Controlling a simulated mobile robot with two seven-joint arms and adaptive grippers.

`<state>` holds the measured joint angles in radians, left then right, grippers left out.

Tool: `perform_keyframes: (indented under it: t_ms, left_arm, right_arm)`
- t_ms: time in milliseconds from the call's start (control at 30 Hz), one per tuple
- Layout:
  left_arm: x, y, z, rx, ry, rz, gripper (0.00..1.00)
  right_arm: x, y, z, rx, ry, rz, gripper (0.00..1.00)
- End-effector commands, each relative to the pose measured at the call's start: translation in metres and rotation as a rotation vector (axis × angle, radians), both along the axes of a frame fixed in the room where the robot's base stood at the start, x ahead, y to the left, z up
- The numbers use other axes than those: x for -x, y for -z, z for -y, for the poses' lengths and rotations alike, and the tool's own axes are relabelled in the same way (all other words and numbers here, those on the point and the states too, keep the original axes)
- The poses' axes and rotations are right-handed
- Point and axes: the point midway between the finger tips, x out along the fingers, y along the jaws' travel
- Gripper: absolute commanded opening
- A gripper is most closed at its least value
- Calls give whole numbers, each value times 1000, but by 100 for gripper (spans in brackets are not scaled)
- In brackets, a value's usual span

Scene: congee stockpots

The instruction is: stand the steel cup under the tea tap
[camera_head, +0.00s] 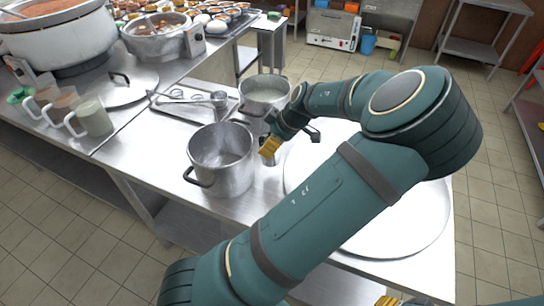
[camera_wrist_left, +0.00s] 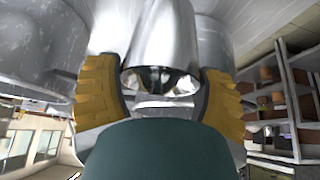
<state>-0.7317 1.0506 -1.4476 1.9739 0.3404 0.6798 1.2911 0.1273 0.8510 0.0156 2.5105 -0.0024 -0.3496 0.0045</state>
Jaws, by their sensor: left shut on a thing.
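My left gripper (camera_head: 292,142) is beside the empty steel pot (camera_head: 222,165) in the head view, its yellow finger pad close to the pot's right side. In the left wrist view, my left gripper (camera_wrist_left: 163,78) has its two yellow pads on either side of a shiny steel cylinder, the steel cup (camera_wrist_left: 165,35), and is shut on it. In the head view the cup is mostly hidden by the gripper. I cannot make out a tea tap. A yellow tip of my right gripper (camera_head: 388,301) shows at the bottom edge; its jaw state is not visible.
A second pot (camera_head: 263,95) with pale contents stands behind the empty pot. A wide round pale metal surface (camera_head: 405,225) lies right of the gripper, partly under my arm. A tray of utensils (camera_head: 190,103), several mugs (camera_head: 92,118) and a large stockpot (camera_head: 65,40) stand left.

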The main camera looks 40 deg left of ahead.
Motion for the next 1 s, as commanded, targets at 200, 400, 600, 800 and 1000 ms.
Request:
perform_keyframes:
  t_ms: [200,400,600,800,1000]
  left_arm:
    - [0,22,0,-1,-1,-1,35]
    - [0,54,0,0,-1,-2,35]
    - [0,57,0,0,0,1,35]
    - [0,58,0,0,0,1,84]
    - [0,58,0,0,0,1,100]
  right_arm:
    - [-2,8,0,0,1,4,47]
    - [-4,18,0,1,2,9,47]
    - [-4,18,1,2,3,9,47]
    - [-4,18,1,2,3,9,47]
    - [-4,18,1,2,3,9,47]
